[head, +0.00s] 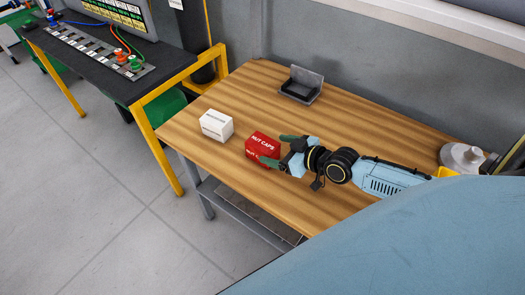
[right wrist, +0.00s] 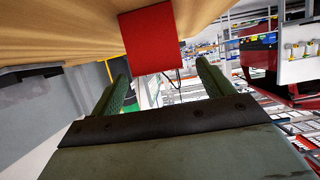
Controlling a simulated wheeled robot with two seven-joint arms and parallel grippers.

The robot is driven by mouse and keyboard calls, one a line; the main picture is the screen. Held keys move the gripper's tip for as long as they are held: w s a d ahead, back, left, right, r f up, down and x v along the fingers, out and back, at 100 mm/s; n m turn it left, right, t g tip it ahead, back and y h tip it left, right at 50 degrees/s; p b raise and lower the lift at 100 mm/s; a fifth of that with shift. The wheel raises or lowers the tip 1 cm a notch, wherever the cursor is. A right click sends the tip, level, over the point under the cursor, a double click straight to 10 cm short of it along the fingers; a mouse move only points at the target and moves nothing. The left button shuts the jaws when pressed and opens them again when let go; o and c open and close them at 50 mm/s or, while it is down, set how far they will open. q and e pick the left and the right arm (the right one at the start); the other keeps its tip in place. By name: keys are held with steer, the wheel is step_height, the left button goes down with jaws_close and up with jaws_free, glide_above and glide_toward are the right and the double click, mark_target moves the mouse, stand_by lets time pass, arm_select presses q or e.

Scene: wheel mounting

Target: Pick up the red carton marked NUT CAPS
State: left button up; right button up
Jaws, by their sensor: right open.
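The red carton (head: 262,146) marked NUT CAPS stands on the wooden table (head: 225,100), near its front edge. My right gripper (head: 277,150) is at the carton's right side, its green fingers open and pointing at it. In the head view the fingertips overlap the carton's right end; I cannot tell whether they touch it. In the right wrist view the red carton (right wrist: 150,38) shows ahead of the two open fingers (right wrist: 160,85), about midway between them. My left gripper is not in view.
A white carton (head: 216,125) stands just left of the red one. A small dark open box (head: 301,85) is at the table's back. A grey round metal part (head: 462,157) sits at the far right. A black-topped bench (head: 105,60) with yellow legs is at left.

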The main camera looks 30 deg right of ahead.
mark_target(266, 145)
steer(key=shift+b+x, duration=0.55)
steer(key=shift+x, duration=2.75)
steer(key=shift+d+r, duration=0.1)
steer(key=shift+r, duration=0.15)
steer(key=shift+c, duration=0.3)
steer(key=shift+w, duration=0.1)
steer(key=c, duration=1.1)
